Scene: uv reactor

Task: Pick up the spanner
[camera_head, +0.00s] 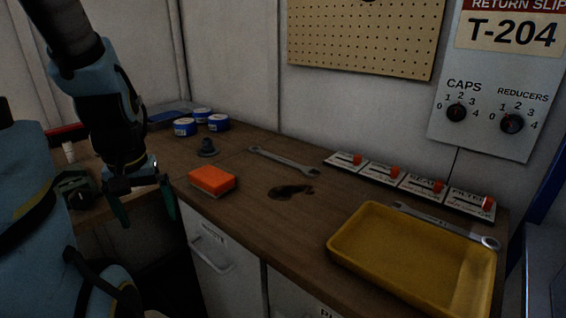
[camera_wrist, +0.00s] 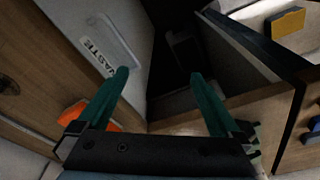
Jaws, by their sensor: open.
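A grey metal spanner (camera_head: 284,161) lies flat on the wooden worktop near the back wall, left of the labelled switches. A second, similar spanner (camera_head: 447,226) lies behind the yellow tray, partly hidden by the tray's rim. My gripper (camera_head: 146,208) is at the left, off the worktop's front edge, pointing down and well apart from both spanners. Its green fingers are apart and empty in the wrist view (camera_wrist: 160,75). No spanner shows in the wrist view.
An orange block (camera_head: 212,180) sits near the worktop's front edge. The yellow tray (camera_head: 345,255) stands at the right. A dark stain (camera_head: 290,192) lies in front of the nearer spanner. Blue tins (camera_head: 185,127) and a dark small part (camera_head: 207,148) stand at the back left.

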